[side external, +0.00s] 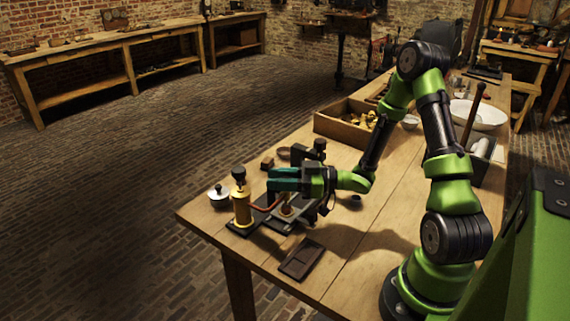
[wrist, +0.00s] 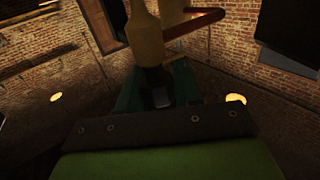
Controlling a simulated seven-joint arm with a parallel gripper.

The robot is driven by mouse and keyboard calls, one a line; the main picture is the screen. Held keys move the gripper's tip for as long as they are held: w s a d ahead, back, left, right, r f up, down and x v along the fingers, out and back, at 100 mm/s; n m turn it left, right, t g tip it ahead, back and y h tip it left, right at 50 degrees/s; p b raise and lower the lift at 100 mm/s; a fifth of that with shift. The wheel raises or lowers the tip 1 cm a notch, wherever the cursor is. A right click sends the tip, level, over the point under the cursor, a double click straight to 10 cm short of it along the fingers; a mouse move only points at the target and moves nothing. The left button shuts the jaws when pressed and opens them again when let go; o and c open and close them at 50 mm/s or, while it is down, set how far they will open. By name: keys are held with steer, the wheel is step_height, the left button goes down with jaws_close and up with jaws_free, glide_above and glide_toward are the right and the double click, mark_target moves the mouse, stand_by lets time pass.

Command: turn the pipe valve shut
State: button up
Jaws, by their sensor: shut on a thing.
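A brass cylinder (side external: 241,207) with a black knob on top stands on a dark base near the table's left corner. A copper-coloured pipe (side external: 263,207) runs from it to the right, under my gripper. My gripper (side external: 270,180) lies level with its teal fingers pointing left, just right of the cylinder's top. In the wrist view the teal fingers are shut on a dark piece (wrist: 159,96), which I take to be part of the pipe valve. A pale yellow cylinder (wrist: 145,42) and a reddish pipe (wrist: 195,25) show above it. My fingers hide most of the held part.
A white-lidded jar (side external: 218,196) stands left of the brass cylinder. A flat dark tray (side external: 301,260) lies in front. A dark device and a small wooden block (side external: 267,163) stand behind my gripper. A wooden box (side external: 343,122) with brass parts is farther back.

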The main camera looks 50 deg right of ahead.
steer(key=shift+y, duration=0.3)
steer(key=shift+c, duration=0.3)
steer(key=shift+s+a+n+g+y, duration=0.1)
steer(key=shift+s+n+g+y, duration=0.05)
steer(key=shift+n+g+y, duration=1.15)
steer(key=shift+s+a+n+g+y, duration=0.1)
steer(key=shift+s+n+g+y, duration=0.1)
steer(key=shift+n+g+y, duration=1.15)
steer(key=shift+s+a+n+g+y, duration=0.15)
steer(key=shift+n+g+y, duration=0.6)
steer(key=shift+g, duration=1)
steer(key=shift+n+g, duration=0.3)
steer(key=shift+n, duration=0.1)
steer(key=o, duration=1)
steer(key=shift+c, duration=0.2)
